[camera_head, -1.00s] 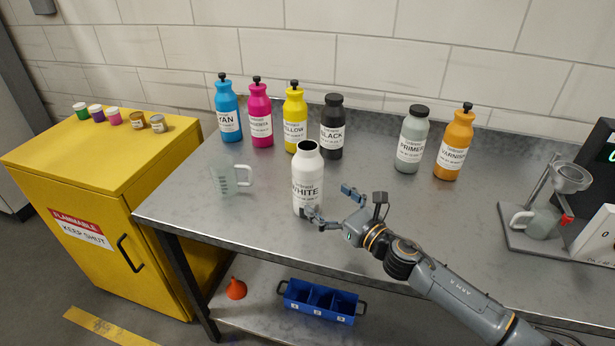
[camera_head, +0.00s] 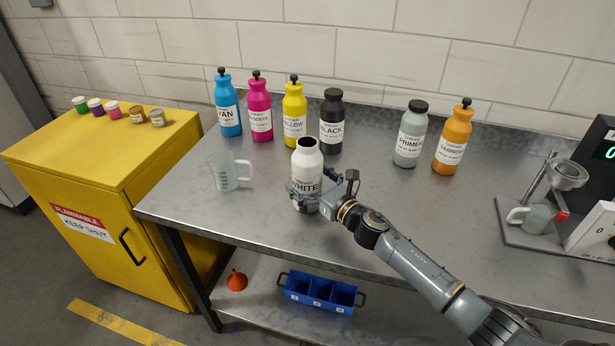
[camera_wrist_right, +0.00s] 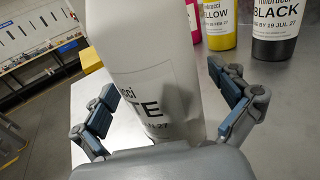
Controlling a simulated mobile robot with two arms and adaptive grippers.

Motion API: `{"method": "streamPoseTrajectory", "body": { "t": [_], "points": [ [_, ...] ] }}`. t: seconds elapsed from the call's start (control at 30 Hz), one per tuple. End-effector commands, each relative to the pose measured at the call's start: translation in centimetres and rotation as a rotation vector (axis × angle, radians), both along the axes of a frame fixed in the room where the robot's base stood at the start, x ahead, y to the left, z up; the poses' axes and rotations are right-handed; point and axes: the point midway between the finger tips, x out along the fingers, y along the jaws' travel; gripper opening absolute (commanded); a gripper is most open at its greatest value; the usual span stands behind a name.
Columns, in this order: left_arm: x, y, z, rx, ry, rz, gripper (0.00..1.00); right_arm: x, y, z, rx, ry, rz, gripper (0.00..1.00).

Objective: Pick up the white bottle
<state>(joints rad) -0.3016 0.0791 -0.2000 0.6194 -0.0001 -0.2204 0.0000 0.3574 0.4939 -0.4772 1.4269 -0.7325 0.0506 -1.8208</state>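The white bottle (camera_head: 307,164), labelled WHITE and open at the top, stands on the metal bench. My right gripper (camera_head: 307,191) is at its lower half, with the fingers on either side. In the right wrist view the bottle (camera_wrist_right: 155,70) fills the space between the open fingers (camera_wrist_right: 170,112). A gap shows between the bottle and the right-hand finger; the left-hand finger is close to the bottle's side, and I cannot tell if it touches. My left gripper is not in view.
Behind stand cyan (camera_head: 228,108), magenta (camera_head: 260,112), yellow (camera_head: 294,115), black (camera_head: 332,125), primer (camera_head: 411,138) and varnish (camera_head: 453,142) bottles. A clear measuring jug (camera_head: 225,172) stands left of the white bottle. A scale with a dispenser stand (camera_head: 525,238) is at right. The bench (camera_head: 420,215) between is clear.

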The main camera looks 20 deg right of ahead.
Motion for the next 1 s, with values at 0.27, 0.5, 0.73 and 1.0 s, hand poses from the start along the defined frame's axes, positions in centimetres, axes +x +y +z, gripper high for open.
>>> {"method": "streamPoseTrajectory", "body": {
  "t": [0.27,0.5,0.73,1.0],
  "points": [
    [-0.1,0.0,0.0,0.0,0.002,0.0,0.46,0.0,0.0,0.0,0.0,0.0,0.0,0.38],
    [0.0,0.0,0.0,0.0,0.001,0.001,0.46,0.1,0.0,0.4,0.001,-0.006,0.001,0.08],
    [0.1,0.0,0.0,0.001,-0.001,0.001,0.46,0.1,0.0,0.6,0.0,-0.006,0.001,0.08],
    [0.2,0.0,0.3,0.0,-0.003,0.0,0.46,0.1,-0.1,3.4,-0.006,-0.012,0.002,0.08]
  ]
}}
